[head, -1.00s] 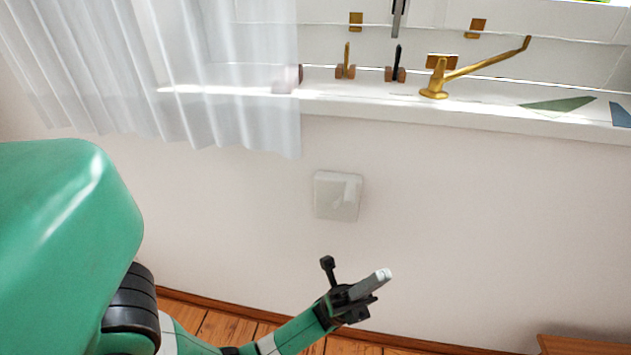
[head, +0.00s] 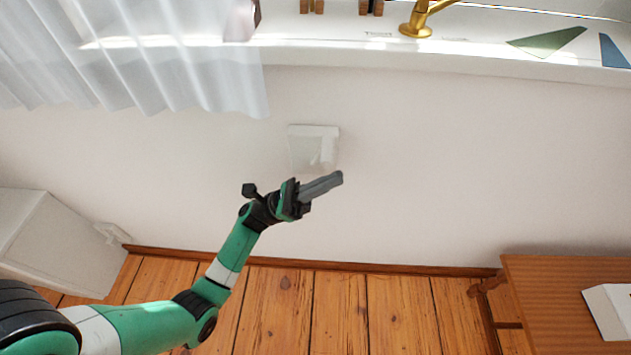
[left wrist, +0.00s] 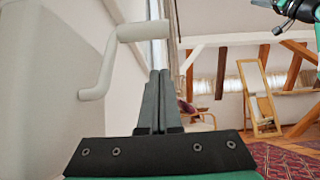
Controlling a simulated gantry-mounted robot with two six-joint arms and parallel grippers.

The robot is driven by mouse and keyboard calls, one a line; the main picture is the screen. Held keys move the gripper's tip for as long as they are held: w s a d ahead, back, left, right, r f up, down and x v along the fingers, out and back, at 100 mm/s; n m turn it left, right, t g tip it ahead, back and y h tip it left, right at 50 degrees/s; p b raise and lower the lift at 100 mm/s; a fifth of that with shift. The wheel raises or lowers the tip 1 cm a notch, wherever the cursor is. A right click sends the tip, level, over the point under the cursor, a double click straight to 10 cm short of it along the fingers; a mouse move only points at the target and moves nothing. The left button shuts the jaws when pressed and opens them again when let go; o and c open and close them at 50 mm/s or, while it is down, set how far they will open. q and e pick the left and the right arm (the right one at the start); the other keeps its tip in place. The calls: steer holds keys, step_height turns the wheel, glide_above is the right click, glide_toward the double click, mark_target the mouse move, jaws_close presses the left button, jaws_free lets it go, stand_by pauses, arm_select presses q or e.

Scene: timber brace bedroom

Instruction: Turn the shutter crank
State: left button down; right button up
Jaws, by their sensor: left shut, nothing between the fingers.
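A white crank shows large in the left wrist view, its grip (left wrist: 143,31) level at the top and its bent arm (left wrist: 106,65) running down to a pale surface at left. In the head view a pale wall box (head: 305,146) is on the wall below the sill, with a faint white shape on its right part that may be the crank. My left gripper (head: 338,178) is shut and empty just below the box; its fingers (left wrist: 159,75) are apart from the grip. Part of my right arm (left wrist: 292,10) shows at top right of the left wrist view; its jaw state is unclear.
The window sill (head: 345,55) above holds a brass handle (head: 416,25) and coloured pieces. A sheer curtain (head: 170,60) hangs at left. A white cabinet (head: 50,240) stands at lower left, a wooden table (head: 550,290) at lower right. Wall right of the box is clear.

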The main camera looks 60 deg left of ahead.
mark_target(329, 167)
arm_select(q)
steer(key=x, duration=0.6)
steer(key=s+a, duration=0.2)
steer(key=s, duration=0.1)
steer(key=shift+s+a+r, duration=0.1)
steer(key=shift+s+a, duration=0.2)
steer(key=shift+s, duration=0.05)
arm_select(e)
steer(key=shift+f, duration=0.1)
